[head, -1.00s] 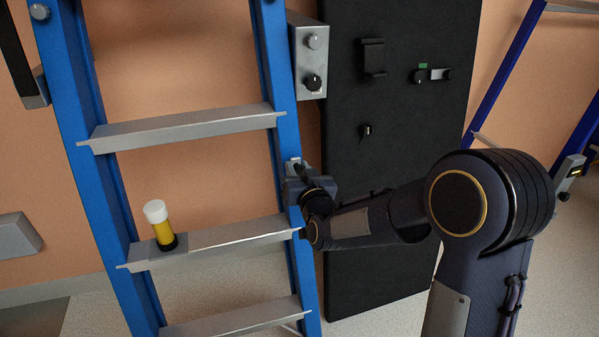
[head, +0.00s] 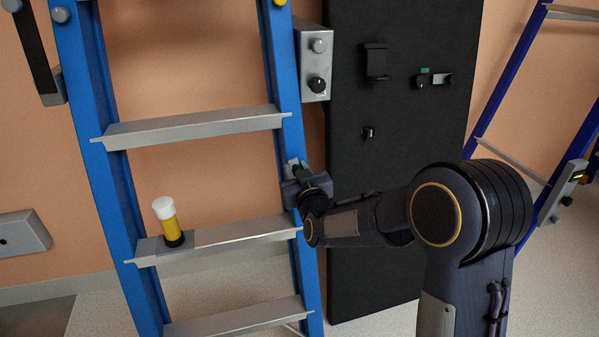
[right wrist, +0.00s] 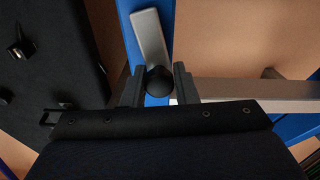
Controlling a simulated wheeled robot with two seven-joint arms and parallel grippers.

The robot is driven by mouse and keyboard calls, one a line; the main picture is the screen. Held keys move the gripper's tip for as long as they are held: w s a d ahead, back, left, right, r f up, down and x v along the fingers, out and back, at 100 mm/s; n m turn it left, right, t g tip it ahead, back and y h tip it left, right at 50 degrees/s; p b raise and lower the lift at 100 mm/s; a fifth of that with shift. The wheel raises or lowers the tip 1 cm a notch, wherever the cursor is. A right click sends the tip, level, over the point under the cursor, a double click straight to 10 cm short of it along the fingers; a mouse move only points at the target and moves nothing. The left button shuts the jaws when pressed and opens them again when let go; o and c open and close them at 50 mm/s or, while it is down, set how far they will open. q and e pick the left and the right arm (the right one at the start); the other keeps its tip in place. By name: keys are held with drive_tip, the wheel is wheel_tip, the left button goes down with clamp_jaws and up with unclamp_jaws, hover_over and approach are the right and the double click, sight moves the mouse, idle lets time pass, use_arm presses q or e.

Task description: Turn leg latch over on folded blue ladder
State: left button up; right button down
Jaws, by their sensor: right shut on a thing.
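The blue ladder (head: 287,85) stands upright in front of me, with grey rungs between its blue rails. The leg latch (right wrist: 150,40) is a grey metal plate with a round black knob (right wrist: 159,80), on the ladder's right rail. It shows small in the head view (head: 293,164), partly hidden by my gripper. My right gripper (head: 297,180) is at that rail, above a rung. In the right wrist view its two fingers (right wrist: 158,84) stand on either side of the knob, shut on it. My left gripper is out of view.
A yellow bottle with a white cap (head: 167,222) stands on a rung (head: 225,233). A dark panel (head: 385,170) with small fittings and a grey box with knobs (head: 312,62) are behind. A second blue ladder (head: 512,75) stands at the right.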

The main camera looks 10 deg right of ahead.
drive_tip(key=shift+s+a+f+n, duration=0.1)
drive_tip(key=shift+a+f+n, duration=0.25)
drive_tip(key=shift+a+n, duration=0.45)
drive_tip(key=shift+s+a+f+n, duration=0.1)
drive_tip(key=shift+a+f+n, duration=0.35)
drive_tip(key=shift+n, duration=0.65)
drive_tip(key=shift+a, duration=0.15)
drive_tip(key=shift+a+f+n+b, duration=0.25)
drive_tip(key=shift+f+n, duration=0.4)
drive_tip(key=shift+n, duration=1)
drive_tip(key=shift+a+f+n+b, duration=0.1)
drive_tip(key=shift+a+f+n, duration=0.35)
drive_tip(key=shift+n, duration=1.25)
drive_tip(key=shift+a+f+n+b, duration=0.15)
drive_tip(key=shift+f+n, duration=0.65)
drive_tip(key=shift+n, duration=0.85)
drive_tip(key=shift+f, duration=0.1)
drive_tip(key=c, duration=1.3)
unclamp_jaws()
drive_tip(key=shift+o, duration=0.6)
drive_tip(key=shift+d+r, duration=0.15)
drive_tip(key=shift+r, duration=0.05)
